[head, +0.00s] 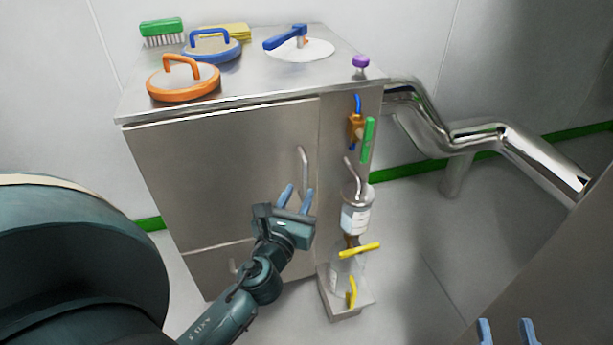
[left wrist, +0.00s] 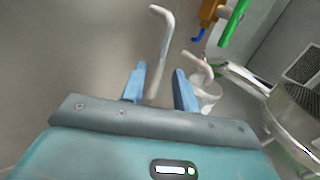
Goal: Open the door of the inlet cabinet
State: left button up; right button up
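The inlet cabinet (head: 215,150) is a steel box with a large front door that is shut. A vertical bar handle (head: 304,168) stands near the door's right edge; it also shows in the left wrist view (left wrist: 161,45). My left gripper (head: 297,196) is open just below and in front of the handle. In the left wrist view the handle's lower end appears between the blue fingertips (left wrist: 160,85), but I cannot tell whether they touch it. My right gripper (head: 508,328) shows only its two blue fingertips, apart, at the bottom right edge; it is open and empty.
Right of the handle, a labelled bottle (head: 355,215) with yellow valve handles and a green lever (head: 367,140) project from the cabinet. Orange (head: 183,80) and blue (head: 211,46) lids and a green brush (head: 161,31) lie on top. A steel pipe (head: 470,135) runs right.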

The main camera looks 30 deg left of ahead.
aim_at(305, 183)
pick_arm(q)
jog(key=x, duration=0.5)
jog(key=shift+w, duration=0.2)
jog(key=shift+c, duration=0.5)
grip_shut()
